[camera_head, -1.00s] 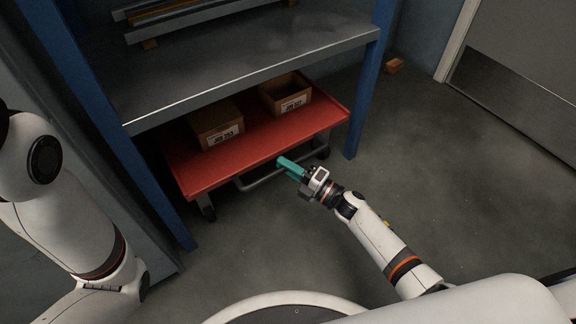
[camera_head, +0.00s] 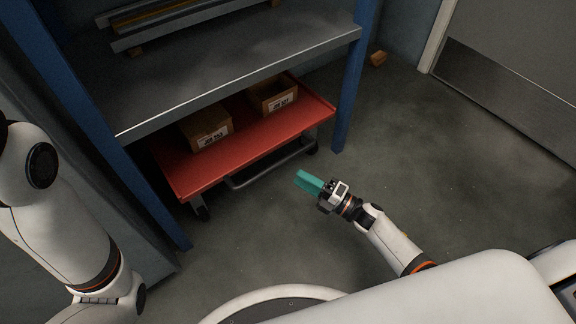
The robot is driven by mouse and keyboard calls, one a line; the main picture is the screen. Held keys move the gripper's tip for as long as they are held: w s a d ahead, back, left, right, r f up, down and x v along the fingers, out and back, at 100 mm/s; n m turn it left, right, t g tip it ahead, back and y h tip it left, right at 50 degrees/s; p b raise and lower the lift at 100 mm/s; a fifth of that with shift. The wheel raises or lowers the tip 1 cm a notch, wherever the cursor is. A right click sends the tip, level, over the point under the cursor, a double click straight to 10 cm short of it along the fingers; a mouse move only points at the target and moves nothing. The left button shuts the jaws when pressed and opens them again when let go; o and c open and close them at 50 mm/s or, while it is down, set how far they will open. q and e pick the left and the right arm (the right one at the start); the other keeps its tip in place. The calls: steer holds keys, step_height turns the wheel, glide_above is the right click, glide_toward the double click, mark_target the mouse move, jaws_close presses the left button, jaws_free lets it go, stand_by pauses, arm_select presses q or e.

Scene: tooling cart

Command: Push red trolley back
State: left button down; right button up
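The red trolley (camera_head: 245,147) stands under the grey shelf, between the blue posts, its front edge sticking out past the shelf. It carries two cardboard boxes, one at left (camera_head: 207,129) and one at right (camera_head: 273,97). Its grey bar handle (camera_head: 270,166) runs low along the front. My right gripper (camera_head: 299,180) has teal fingers that look slightly apart, with nothing between them. It is in front of the handle, to its right, and clear of it. My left arm is at the left edge, but its gripper is out of view.
The grey shelf (camera_head: 225,68) overhangs the trolley and holds long bars. Blue posts stand at left (camera_head: 137,180) and right (camera_head: 350,105). A small brown block (camera_head: 378,59) lies on the floor near the door (camera_head: 505,85). The floor in front and to the right is clear.

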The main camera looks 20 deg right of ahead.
steer(key=shift+v, duration=1.4)
steer(key=shift+a+r, duration=0.1)
